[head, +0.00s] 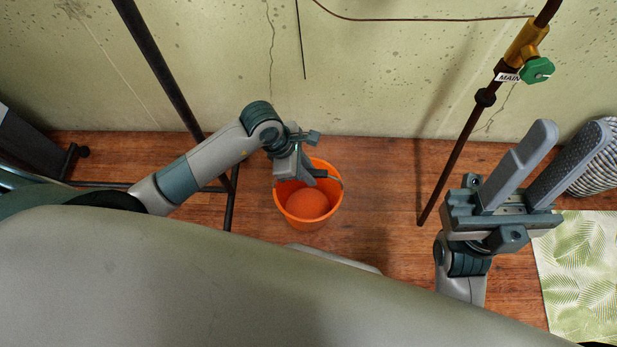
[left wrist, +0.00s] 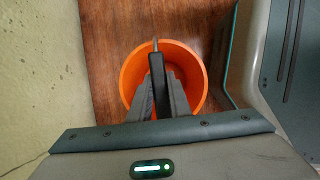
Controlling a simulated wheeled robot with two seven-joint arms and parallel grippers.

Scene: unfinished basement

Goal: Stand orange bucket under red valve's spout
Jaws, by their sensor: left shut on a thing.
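The orange bucket (head: 307,204) is upright and looks empty, seen from above in front of the wall. My left gripper (head: 308,178) is over its far rim, shut on the bucket's dark handle. In the left wrist view the bucket (left wrist: 192,72) lies beyond the closed fingers (left wrist: 157,90), with the handle between them. I cannot tell whether the bucket touches the floor. My right gripper (head: 572,130) is open and empty at the right. No red valve or its spout is in view.
A green valve (head: 537,70) labelled MAIN sits on a brown pipe (head: 455,160) at the right. A leaf-pattern mat (head: 580,270) and a woven basket (head: 597,160) are at far right. A dark metal stand (head: 170,80) is left of the bucket. Floor between bucket and pipe is clear.

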